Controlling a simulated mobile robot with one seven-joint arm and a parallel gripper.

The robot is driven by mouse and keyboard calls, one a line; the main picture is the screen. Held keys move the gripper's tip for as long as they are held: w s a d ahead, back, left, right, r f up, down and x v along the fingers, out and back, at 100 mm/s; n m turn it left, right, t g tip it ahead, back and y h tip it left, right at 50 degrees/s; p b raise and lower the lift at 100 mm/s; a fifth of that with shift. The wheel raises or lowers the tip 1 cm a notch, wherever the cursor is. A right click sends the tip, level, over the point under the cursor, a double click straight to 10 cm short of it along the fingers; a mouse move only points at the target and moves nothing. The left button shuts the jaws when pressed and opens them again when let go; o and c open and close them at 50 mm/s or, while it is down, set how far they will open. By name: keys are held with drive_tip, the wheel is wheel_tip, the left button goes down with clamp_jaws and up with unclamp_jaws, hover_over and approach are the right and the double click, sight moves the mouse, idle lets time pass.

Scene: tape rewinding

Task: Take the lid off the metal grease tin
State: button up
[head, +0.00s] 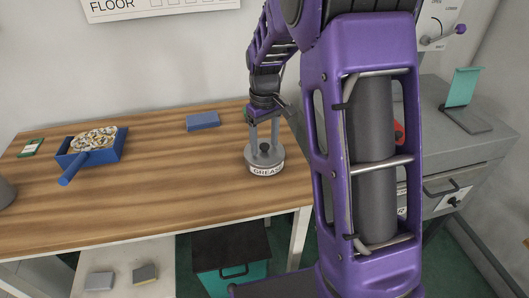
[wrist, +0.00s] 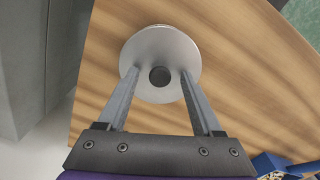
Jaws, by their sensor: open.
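The metal grease tin (head: 266,169) stands upright on the wooden table near its right end, with a white label on its side. Its round grey lid (head: 258,157) is on top and has a dark knob (head: 264,147) in the middle. In the wrist view the lid (wrist: 150,50) is seen from above, with the knob (wrist: 160,77) between my fingertips. My gripper (head: 264,143) is open and points down over the lid, one finger on each side of the knob with gaps between. I cannot tell whether the fingertips touch the lid.
A blue dustpan-like tray (head: 75,158) with pale curled scraps lies on the left of the table (head: 160,195). A blue block (head: 202,121) lies behind and left of the tin. A grey machine (head: 455,140) stands at right. The table's middle is clear.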

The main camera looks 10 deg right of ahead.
clamp_jaws()
idle(0.3)
drive_tip(key=shift+r, duration=0.1)
